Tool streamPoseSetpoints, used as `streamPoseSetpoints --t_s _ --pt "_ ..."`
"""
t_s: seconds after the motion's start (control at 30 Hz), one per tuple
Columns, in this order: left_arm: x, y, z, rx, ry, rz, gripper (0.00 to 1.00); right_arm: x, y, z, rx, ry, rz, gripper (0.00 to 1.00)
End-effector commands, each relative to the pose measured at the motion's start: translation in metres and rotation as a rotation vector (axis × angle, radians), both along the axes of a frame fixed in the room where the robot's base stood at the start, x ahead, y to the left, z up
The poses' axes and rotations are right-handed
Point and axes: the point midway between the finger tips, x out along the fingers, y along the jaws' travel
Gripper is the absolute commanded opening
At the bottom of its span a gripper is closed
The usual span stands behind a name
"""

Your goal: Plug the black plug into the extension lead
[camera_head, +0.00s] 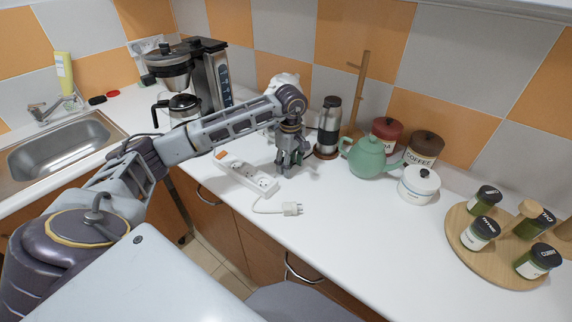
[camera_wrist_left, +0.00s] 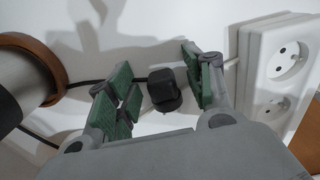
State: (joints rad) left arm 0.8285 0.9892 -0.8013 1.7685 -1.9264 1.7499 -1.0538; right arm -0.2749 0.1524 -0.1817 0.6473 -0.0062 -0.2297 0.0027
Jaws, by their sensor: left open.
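The white extension lead (camera_head: 240,171) lies on the counter, with round sockets and an orange switch at its far end. My left gripper (camera_head: 288,168) points down just right of the lead, low over the counter. In the left wrist view the black plug (camera_wrist_left: 163,88) sits between the spread green-padded fingers of my left gripper (camera_wrist_left: 158,84), with gaps visible at both sides. Its black cable runs off left. The extension lead (camera_wrist_left: 252,75) shows at the right there. In the head view the gripper hides the plug.
A steel and black flask (camera_head: 329,124) stands on a coaster right behind the gripper. A green teapot (camera_head: 367,156), canisters and a round wooden tray (camera_head: 460,237) with jars are to the right. A coffee maker (camera_head: 206,77) and sink (camera_head: 62,150) are left.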

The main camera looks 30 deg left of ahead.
Motion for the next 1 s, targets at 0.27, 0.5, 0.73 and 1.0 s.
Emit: streamPoseSetpoints --t_s 0.27,0.5,0.73,1.0 --pt "0.0 0.0 0.0 0.0 0.0 0.0 0.33 0.0 0.0 0.0 0.0 -0.001 0.0 0.54" --pt "0.0 0.0 0.0 0.0 0.0 0.0 0.18 -0.001 0.001 0.0 0.001 0.001 0.0 0.54" --pt "0.0 0.0 0.003 0.0 -0.001 0.0 0.18 -0.003 0.003 0.0 0.003 0.003 -0.001 0.54" --pt "0.001 0.0 0.027 0.0 -0.004 -0.001 0.18 -0.002 0.007 -0.001 0.008 0.003 -0.002 0.54"
